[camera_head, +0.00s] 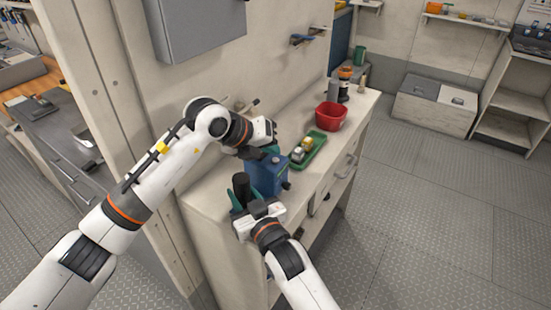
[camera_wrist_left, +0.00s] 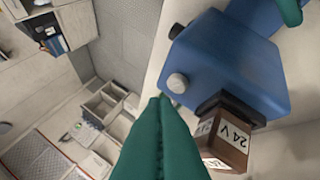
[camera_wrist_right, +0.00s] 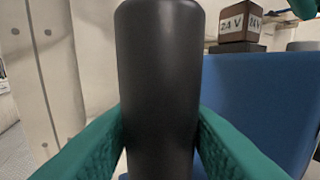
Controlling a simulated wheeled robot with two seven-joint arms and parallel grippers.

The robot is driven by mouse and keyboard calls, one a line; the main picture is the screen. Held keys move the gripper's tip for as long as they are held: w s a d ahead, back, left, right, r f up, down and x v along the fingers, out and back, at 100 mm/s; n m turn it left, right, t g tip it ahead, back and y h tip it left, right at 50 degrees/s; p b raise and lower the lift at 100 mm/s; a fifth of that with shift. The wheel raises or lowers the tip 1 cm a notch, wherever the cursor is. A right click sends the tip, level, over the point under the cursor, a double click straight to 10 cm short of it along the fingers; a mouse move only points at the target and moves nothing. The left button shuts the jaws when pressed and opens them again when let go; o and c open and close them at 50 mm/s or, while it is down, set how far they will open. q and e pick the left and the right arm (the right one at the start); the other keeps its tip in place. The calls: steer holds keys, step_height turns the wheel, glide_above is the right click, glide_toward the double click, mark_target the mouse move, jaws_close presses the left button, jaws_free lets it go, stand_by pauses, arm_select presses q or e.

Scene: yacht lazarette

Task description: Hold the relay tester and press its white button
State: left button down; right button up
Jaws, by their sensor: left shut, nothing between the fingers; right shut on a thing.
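The relay tester is a blue box (camera_head: 268,175) with an upright black handle (camera_head: 241,185), at the near end of the counter. My right gripper (camera_head: 240,196) is shut around the handle; in the right wrist view the handle (camera_wrist_right: 160,90) stands between the green fingers, beside the blue body (camera_wrist_right: 260,100). In the left wrist view the round white button (camera_wrist_left: 177,83) sticks out of the blue casing (camera_wrist_left: 225,60). A brown block marked 24V (camera_wrist_left: 226,142) sits at a black socket. My left gripper (camera_wrist_left: 162,102) is shut and empty, its tips close beside the button; contact is unclear.
A green tray (camera_head: 318,152) with small items lies behind the tester on the counter. A red bin (camera_head: 331,116) and an orange-and-black item (camera_head: 345,80) stand further back. A wall with a grey cabinet (camera_head: 198,25) rises at the left. The floor at right is clear.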

arm_select(q)
steer(key=shift+f, duration=0.15)
steer(key=shift+f, duration=0.3)
steer(key=shift+f, duration=0.4)
stand_by(0.7)
stand_by(0.4)
steer(key=shift+r, duration=0.85)
steer(key=shift+r, duration=2.5)
